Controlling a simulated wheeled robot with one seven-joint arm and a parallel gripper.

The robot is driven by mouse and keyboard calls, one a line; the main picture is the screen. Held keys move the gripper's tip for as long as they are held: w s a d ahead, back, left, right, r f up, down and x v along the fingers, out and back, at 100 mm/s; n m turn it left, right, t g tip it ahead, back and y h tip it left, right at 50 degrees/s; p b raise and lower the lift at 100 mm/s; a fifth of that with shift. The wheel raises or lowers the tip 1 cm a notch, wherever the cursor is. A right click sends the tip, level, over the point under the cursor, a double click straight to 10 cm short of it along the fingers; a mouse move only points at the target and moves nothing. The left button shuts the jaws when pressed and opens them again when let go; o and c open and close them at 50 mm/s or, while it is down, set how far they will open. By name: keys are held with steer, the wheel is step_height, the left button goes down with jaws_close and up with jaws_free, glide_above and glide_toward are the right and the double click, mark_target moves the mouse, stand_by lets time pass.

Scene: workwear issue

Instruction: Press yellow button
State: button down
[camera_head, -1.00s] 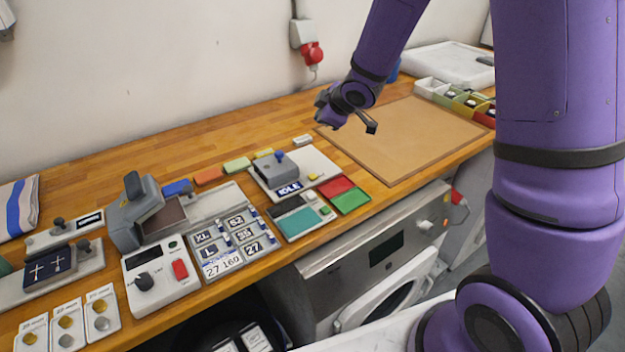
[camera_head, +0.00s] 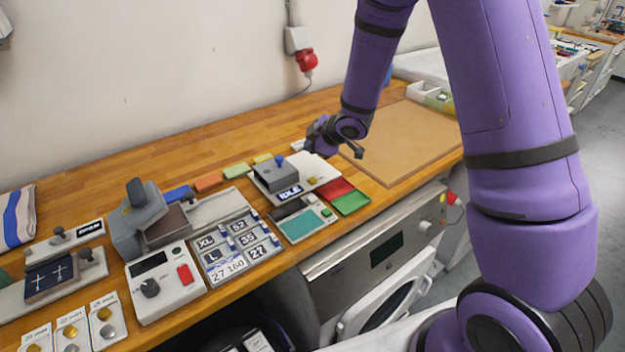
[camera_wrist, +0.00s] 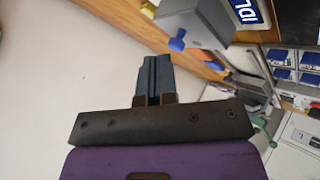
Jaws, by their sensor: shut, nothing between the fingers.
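The yellow button (camera_head: 312,181) is a small knob on the white base plate (camera_head: 325,168), just right of a grey device with a lit "IDLE" display (camera_head: 289,192) and a blue knob (camera_head: 279,160). I cannot make the button out in the wrist view. My gripper (camera_head: 357,152) is shut and empty, in the air up and right of the button, apart from it. In the wrist view its dark fingers (camera_wrist: 155,68) are together, with the grey device (camera_wrist: 200,25) and blue knob (camera_wrist: 177,43) beyond them.
A red pad (camera_head: 333,190) and a green pad (camera_head: 351,202) lie right of the button. A teal panel (camera_head: 302,224) is in front. A brown board (camera_head: 410,140) covers the bench at right. A press-like grey device (camera_head: 137,220) stands left.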

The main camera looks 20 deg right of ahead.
mark_target(312, 180)
steer(key=shift+f, duration=4)
steer(key=shift+f, duration=0.1)
steer(key=shift+f, duration=0.35)
steer(key=shift+f, duration=0.4)
steer(key=shift+r, duration=0.85)
steer(key=shift+r, duration=0.1)
steer(key=shift+r, duration=2.45)
